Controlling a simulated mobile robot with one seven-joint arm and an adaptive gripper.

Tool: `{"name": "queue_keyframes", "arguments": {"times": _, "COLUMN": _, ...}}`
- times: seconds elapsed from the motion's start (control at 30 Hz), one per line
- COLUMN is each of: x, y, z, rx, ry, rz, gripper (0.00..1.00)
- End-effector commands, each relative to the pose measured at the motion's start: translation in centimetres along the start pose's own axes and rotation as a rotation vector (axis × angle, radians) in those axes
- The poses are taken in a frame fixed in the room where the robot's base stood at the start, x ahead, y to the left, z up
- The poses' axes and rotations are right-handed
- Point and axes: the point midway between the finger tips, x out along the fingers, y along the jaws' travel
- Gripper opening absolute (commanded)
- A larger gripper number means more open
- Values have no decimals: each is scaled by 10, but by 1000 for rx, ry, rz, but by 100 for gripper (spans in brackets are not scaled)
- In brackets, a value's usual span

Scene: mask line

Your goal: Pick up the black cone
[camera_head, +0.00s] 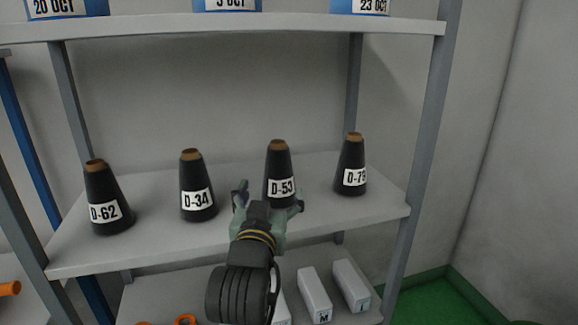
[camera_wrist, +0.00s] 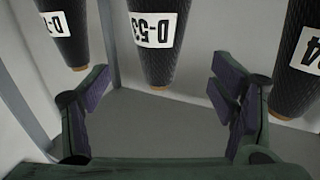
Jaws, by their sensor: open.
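Several black cones with brown tips and white labels stand upright in a row on the middle shelf. They are D-62 (camera_head: 107,190), D-34 (camera_head: 194,180), D-53 (camera_head: 278,162) and D-79 (camera_head: 351,160). My gripper (camera_head: 268,199) is open and empty, in front of D-53, with its fingers spread to either side of that cone in the picture. In the wrist view, which is upside down, D-53 (camera_wrist: 153,55) shows between the open fingers. I see no contact with it. The gripper hides D-53's base in the head view.
The grey middle shelf (camera_head: 150,250) has bare room between the cones. An upper shelf (camera_head: 300,22) holds blue dated boxes (camera_head: 232,4). A lower shelf holds white boxes (camera_head: 315,296) and orange items (camera_head: 186,319). A grey post (camera_head: 415,150) stands at the right.

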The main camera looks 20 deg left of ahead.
Motion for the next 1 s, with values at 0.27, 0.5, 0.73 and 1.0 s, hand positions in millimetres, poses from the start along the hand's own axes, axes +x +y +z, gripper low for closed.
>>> {"name": "queue_keyframes", "arguments": {"times": 0.27, "x": 37, "y": 2, "z": 0, "rx": -1, "ry": -11, "rz": 7, "gripper": 78}}
{"name": "queue_keyframes", "arguments": {"times": 0.5, "x": 58, "y": 2, "z": 0, "rx": 0, "ry": -8, "rz": 5, "gripper": 78}}
{"name": "queue_keyframes", "arguments": {"times": 0.73, "x": 90, "y": 0, "z": -11, "rx": 0, "ry": -9, "rz": 4, "gripper": 78}}
{"name": "queue_keyframes", "arguments": {"times": 1.0, "x": 109, "y": 1, "z": -7, "rx": 0, "ry": -7, "rz": 4, "gripper": 78}}
